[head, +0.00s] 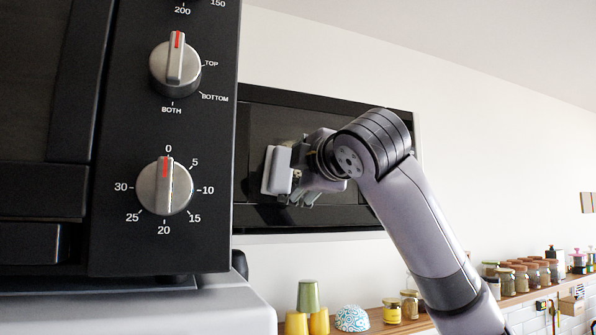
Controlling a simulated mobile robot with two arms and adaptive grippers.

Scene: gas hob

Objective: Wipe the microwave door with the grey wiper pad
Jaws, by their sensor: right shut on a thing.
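The grey wiper pad (276,171) is a small pale block, held upright at the tip of my right gripper (297,178). My right gripper is shut on it, and its fingers are partly hidden by the pad and wrist. A black framed unit on the wall, which looks like the microwave (262,125), lies behind the pad. Its dark front is partly covered by my right arm. The pad overlaps that front in the picture; I cannot tell whether it touches. My left gripper is not in view.
A black oven (208,120) with two silver knobs fills the left side, close to the pad in the picture. Below is a wooden shelf (390,326) with green and yellow cups (308,297), a patterned bowl (351,318) and several jars (530,274).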

